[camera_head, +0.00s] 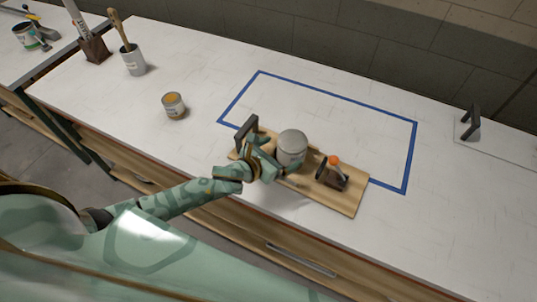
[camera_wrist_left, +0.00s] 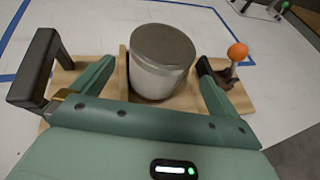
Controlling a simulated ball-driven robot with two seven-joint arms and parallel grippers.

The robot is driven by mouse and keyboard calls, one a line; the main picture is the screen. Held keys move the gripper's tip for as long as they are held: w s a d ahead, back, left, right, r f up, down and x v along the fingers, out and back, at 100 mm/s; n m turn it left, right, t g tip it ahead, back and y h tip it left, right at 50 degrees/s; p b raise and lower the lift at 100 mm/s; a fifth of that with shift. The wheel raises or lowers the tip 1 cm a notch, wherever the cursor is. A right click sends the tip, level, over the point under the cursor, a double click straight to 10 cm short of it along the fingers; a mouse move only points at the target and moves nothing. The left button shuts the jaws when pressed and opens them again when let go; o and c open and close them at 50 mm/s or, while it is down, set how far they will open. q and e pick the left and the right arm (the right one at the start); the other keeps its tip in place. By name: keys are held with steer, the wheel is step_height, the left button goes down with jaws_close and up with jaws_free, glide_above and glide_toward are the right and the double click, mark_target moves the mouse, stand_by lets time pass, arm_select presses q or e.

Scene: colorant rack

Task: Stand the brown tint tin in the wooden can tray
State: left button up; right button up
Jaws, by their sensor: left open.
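A light grey can with a grey lid (camera_head: 292,145) stands upright on the wooden can tray (camera_head: 347,206), toward the tray's left half. In the left wrist view the can (camera_wrist_left: 162,60) sits between my fingers beside a wooden divider. My left gripper (camera_head: 281,162) is open around it, one finger on each side, with gaps showing. The can's lower part is partly hidden, and no brown shows on it. A small tin with an orange-brown top (camera_head: 173,105) stands upright on the counter, left of the tray. My right gripper is not in view.
The tray carries a dark handle (camera_head: 246,132) at its left and a dark lever with an orange knob (camera_head: 333,161) right of the can. A blue outline (camera_head: 340,97) marks clear counter behind. A brush pot (camera_head: 133,60) stands at far left.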

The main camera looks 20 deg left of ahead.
arm_select(q)
steer(key=v, duration=0.5)
steer(key=shift+s+a+r, duration=0.1)
steer(key=shift+s+r, duration=0.05)
steer(key=shift+s, duration=0.15)
